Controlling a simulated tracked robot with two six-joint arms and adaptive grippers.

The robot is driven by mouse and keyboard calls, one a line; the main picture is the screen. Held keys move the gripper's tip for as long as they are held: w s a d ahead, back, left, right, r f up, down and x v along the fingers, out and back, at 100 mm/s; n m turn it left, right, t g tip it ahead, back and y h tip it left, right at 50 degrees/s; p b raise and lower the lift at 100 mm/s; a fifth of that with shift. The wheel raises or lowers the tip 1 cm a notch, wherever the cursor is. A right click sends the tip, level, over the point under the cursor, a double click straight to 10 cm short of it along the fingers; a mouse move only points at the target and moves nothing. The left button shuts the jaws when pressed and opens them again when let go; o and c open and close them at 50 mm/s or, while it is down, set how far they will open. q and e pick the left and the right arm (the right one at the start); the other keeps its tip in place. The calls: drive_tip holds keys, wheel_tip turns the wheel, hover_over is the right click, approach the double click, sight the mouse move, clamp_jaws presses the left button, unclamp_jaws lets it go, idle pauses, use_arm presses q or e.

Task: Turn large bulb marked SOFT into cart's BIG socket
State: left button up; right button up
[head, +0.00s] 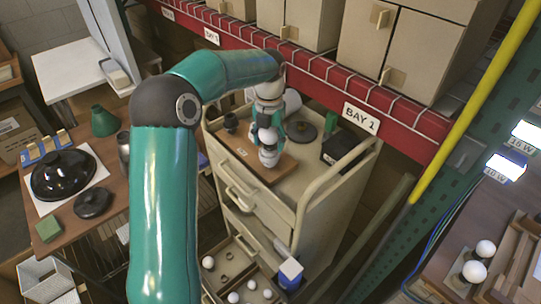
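The beige cart (318,215) stands in the middle of the head view. A brown board (236,152) lies on its top, with a small dark socket-like piece (231,122) at the board's far left. I cannot read a BIG mark. My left gripper (268,158) points down over the board, right of that piece. White and grey rounded shapes show at the gripper; I cannot tell whether one is a bulb held in the fingers or whether they touch the board. No SOFT mark is readable. My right gripper is out of view.
A dark disc (301,132) and a black box (340,148) share the cart top. White bulbs (208,262) lie in open trays low in front. Two bulbs (486,249) stand on the right bench. The left table (108,205) holds dark lamp parts. A red shelf beam (330,72) runs behind.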

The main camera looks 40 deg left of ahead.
use_arm(q)
drive_tip(key=shift+o, duration=0.7)
drive_tip(key=n, duration=0.6)
drive_tip(key=shift+n, duration=0.4)
drive_tip(key=c, duration=0.9)
drive_tip(key=shift+m, duration=0.7)
drive_tip(key=o, duration=1.1)
